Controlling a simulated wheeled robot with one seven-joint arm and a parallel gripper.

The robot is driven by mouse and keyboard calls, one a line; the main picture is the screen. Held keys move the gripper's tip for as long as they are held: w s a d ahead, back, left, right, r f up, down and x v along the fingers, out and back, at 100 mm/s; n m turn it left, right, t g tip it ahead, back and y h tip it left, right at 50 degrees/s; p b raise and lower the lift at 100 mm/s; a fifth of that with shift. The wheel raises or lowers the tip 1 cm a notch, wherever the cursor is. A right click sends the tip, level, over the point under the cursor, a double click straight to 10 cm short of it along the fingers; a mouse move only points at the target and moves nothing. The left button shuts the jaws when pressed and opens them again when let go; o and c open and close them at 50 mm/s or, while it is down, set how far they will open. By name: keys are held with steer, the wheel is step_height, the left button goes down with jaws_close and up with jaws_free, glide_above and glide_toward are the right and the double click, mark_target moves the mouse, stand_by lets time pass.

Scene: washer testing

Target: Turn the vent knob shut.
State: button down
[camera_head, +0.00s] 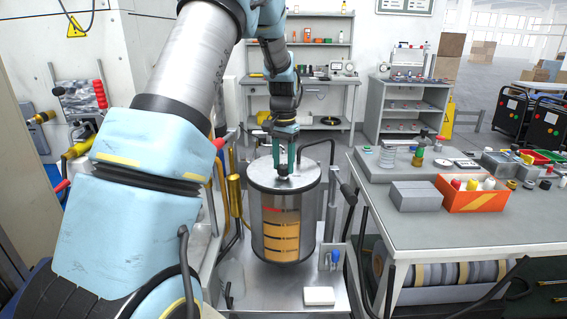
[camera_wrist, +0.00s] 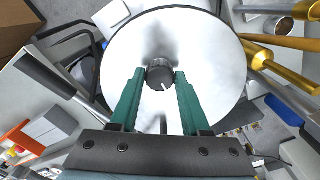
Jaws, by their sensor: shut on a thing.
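The vent knob (camera_wrist: 160,71) is a small dark round knob with a pale mark on its lower right edge, in the wrist view. It stands near the middle of the round metal lid (camera_wrist: 215,55). The lid tops a cylindrical metal vessel (camera_head: 318,215) with a window showing amber contents and dark level marks. My gripper (camera_wrist: 160,76) has two green fingers, one on each side of the knob, and is shut on it. In the head view my gripper (camera_head: 283,172) points straight down onto the lid and hides most of the knob.
A grey workbench (camera_head: 455,220) with an orange bin (camera_head: 470,200) and grey blocks stands to the right. Brass pipes (camera_wrist: 265,55) and a dark hose (camera_head: 322,142) run close beside the vessel. A white block (camera_head: 319,296) lies on the metal base in front.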

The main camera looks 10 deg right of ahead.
mark_target(283, 166)
steer(key=shift+c, duration=1.9)
jaws_free()
step_height(283, 166, up, 11)
steer(key=b, duration=0.2)
steer(key=shift+s+f, duration=0.1)
steer(key=shift+f, duration=0.05)
